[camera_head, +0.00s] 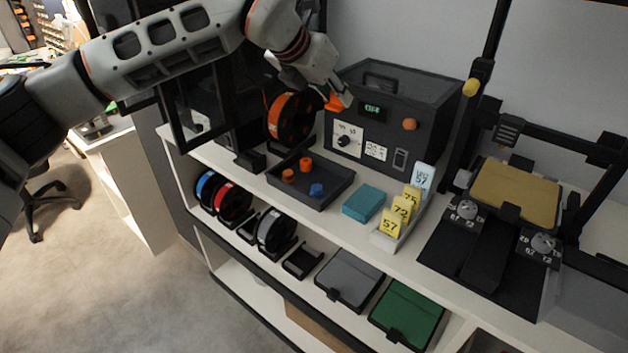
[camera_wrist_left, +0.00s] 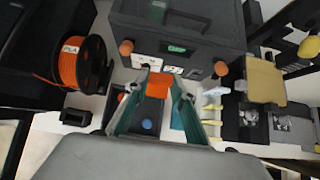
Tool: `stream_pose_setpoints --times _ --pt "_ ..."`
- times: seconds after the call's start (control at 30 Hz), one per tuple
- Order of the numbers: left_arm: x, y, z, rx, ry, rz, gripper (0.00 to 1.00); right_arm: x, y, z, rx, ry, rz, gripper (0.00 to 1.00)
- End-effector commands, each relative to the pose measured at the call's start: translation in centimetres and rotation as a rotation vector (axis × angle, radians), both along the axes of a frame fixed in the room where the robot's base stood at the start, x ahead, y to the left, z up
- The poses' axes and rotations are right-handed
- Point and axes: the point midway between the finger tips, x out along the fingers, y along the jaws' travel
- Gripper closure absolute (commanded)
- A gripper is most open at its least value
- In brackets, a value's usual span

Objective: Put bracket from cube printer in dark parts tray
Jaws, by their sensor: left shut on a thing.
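My left gripper (camera_head: 342,98) is shut on an orange bracket (camera_head: 334,104), held in the air in front of the dark box with a display. In the left wrist view the bracket (camera_wrist_left: 160,84) sits between the two fingers (camera_wrist_left: 155,100). The dark parts tray (camera_head: 332,178) lies on the shelf top, below the gripper and nearer the front. It holds small orange parts and a blue part (camera_head: 316,190). The dark-framed cube printer (camera_head: 190,117) stands at the left, partly hidden by my arm. My right gripper is in neither view.
An orange filament spool (camera_head: 290,118) stands behind the tray. The dark box (camera_head: 395,105) is at the back. A teal block (camera_head: 363,204) and yellow number tags (camera_head: 401,208) stand right of the tray. An open-frame printer (camera_head: 510,200) is farther right.

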Motion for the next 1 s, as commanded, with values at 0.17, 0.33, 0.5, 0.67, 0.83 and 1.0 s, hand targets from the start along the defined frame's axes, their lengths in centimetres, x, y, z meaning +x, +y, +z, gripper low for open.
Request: stream_pose_setpoints --times 0.17,0.33,0.5,0.67,0.83,1.0 --pt "0.0 0.0 -3.3 0.002 0.007 0.003 0.86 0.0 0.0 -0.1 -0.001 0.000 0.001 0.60" --pt "0.0 0.0 -7.4 0.001 0.007 0.004 0.86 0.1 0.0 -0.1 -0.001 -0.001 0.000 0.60" --pt "0.0 0.0 -11.5 0.000 0.006 0.004 0.86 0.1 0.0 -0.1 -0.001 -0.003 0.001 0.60" --pt "0.0 0.0 -14.3 0.001 0.003 0.003 0.86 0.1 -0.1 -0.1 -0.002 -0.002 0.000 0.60" --pt "0.1 0.0 -15.5 -0.001 0.002 0.003 0.86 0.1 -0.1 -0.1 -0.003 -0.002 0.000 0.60" --pt "0.0 0.0 -17.0 0.001 0.003 0.003 0.86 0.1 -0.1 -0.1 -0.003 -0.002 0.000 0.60"
